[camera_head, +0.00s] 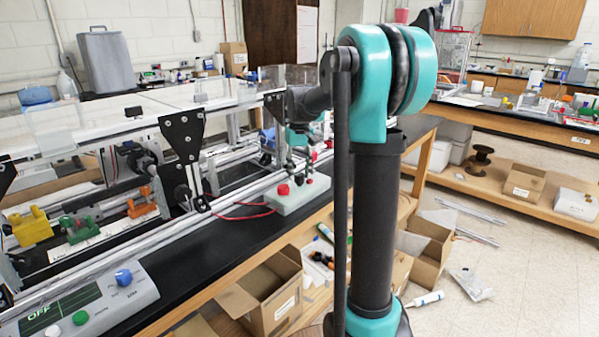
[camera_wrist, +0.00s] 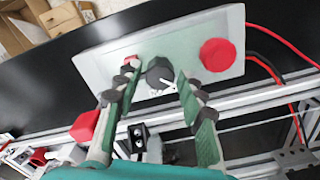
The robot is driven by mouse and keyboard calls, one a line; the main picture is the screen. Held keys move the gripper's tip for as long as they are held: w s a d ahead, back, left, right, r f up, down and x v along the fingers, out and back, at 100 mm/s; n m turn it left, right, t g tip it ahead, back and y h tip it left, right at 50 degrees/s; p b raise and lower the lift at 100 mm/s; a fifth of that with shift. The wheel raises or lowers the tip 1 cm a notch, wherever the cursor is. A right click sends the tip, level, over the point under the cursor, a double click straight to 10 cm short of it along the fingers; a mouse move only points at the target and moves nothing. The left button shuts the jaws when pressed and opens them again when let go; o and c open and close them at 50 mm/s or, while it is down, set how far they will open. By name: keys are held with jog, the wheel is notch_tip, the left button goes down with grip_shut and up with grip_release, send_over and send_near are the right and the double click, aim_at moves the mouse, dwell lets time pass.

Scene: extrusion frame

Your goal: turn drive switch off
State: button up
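A white control box (camera_wrist: 95,62) lies below my gripper in the wrist view; it also shows in the head view (camera_head: 305,195). It carries a dark round knob with a white pointer mark (camera_wrist: 159,76), apparently the drive switch, and a large red button (camera_wrist: 217,54). A small red part (camera_wrist: 131,61) sits by the left fingertip. My gripper (camera_wrist: 159,74) is open, with its green-padded fingers on either side of the knob. A gap shows between the knob and the right finger; I cannot tell whether the left finger touches. Labels around the knob are not readable.
Red and black cables (camera_wrist: 268,62) leave the box's right end. Metal extrusion rails (camera_wrist: 255,107) run alongside it. In the head view, another grey control panel (camera_head: 95,300), with a display reading OFF and a blue knob, stands at the lower left. Open cardboard boxes (camera_head: 265,290) are below the bench.

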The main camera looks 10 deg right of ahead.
aim_at(300, 174)
jog(key=shift+o, duration=0.5)
notch_tip(300, 174, up, 12)
dwell(0.3)
jog(key=s+f+m+t, duration=0.1)
jog(key=s+f+t, duration=0.3)
jog(key=s+f, duration=2.3)
notch_tip(300, 174, down, 2)
jog(key=shift+s+f, duration=0.1)
jog(key=shift+s, duration=0.3)
jog(key=shift+d, duration=0.1)
